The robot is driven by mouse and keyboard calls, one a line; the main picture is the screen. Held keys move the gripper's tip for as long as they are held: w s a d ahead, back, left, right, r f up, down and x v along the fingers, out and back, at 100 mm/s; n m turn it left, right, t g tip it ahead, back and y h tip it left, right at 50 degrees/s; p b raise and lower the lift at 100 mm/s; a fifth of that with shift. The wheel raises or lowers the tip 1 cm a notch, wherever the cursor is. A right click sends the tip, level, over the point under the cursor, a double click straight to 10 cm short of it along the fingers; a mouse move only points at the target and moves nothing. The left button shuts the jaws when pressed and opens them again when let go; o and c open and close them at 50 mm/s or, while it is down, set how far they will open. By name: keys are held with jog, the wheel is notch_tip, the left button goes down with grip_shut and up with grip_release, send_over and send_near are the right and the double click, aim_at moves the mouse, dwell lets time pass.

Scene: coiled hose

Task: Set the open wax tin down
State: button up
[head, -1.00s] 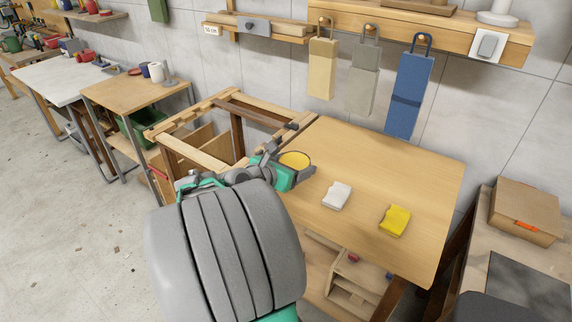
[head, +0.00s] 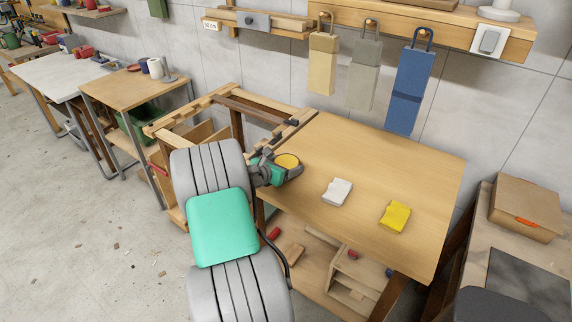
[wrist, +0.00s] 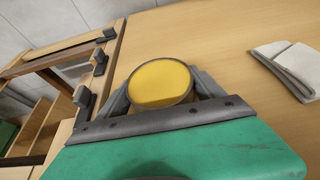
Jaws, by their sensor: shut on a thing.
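The open wax tin (head: 287,160) is round, with yellow wax showing level at its top and a dark rim. It also shows in the wrist view (wrist: 160,83), between the two fingers. My gripper (head: 283,172) is shut on the tin, near the left end of the wooden worktop (head: 390,164). In the wrist view my gripper (wrist: 161,92) has a grey finger on each side of the tin. The tin's underside is hidden, so I cannot tell whether it touches the worktop.
A white folded cloth (head: 337,191) and a yellow one (head: 395,216) lie to the right on the worktop. An open wooden frame with clamps (head: 232,108) adjoins its left end. Three cloth-like pieces hang above the back edge. The worktop's middle and back are clear.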

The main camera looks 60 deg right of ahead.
jog(key=shift+r, duration=0.15)
jog(key=o, duration=2.1)
jog(key=shift+f, duration=0.2)
